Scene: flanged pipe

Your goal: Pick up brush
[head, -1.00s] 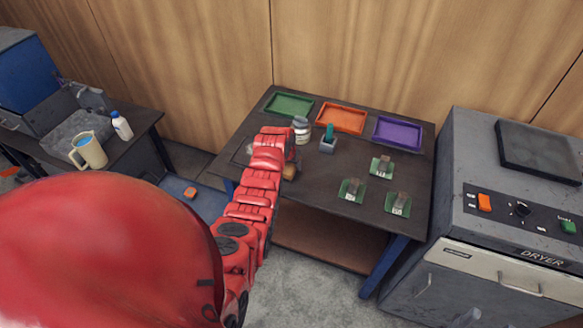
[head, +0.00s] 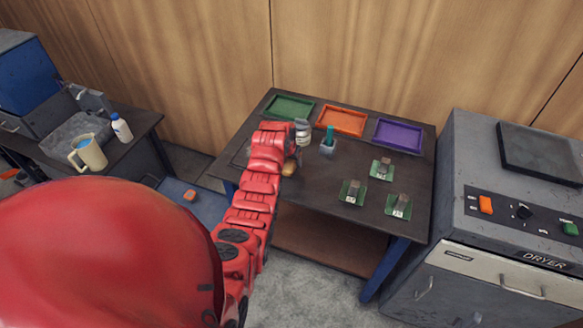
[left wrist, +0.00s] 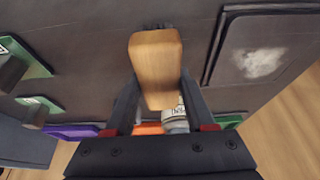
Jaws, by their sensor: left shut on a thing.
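The brush (left wrist: 156,68) has a light wooden handle and shows large in the left wrist view, with dark bristles at its far end. My left gripper (left wrist: 158,92) is shut on it, one finger on each side of the wood. In the head view a bit of the brush's wood (head: 289,169) shows just right of my red left arm, over the left part of the dark table (head: 318,185). The arm hides most of the gripper there. I cannot tell whether the bristles touch the table. My right gripper is not in view.
Green (head: 289,108), orange (head: 341,120) and purple (head: 398,133) trays line the table's back. A jar (head: 303,133) and a small holder with a teal item (head: 328,142) stand near the brush. Several green boards (head: 352,192) lie to the right. A dryer (head: 500,225) stands beyond.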

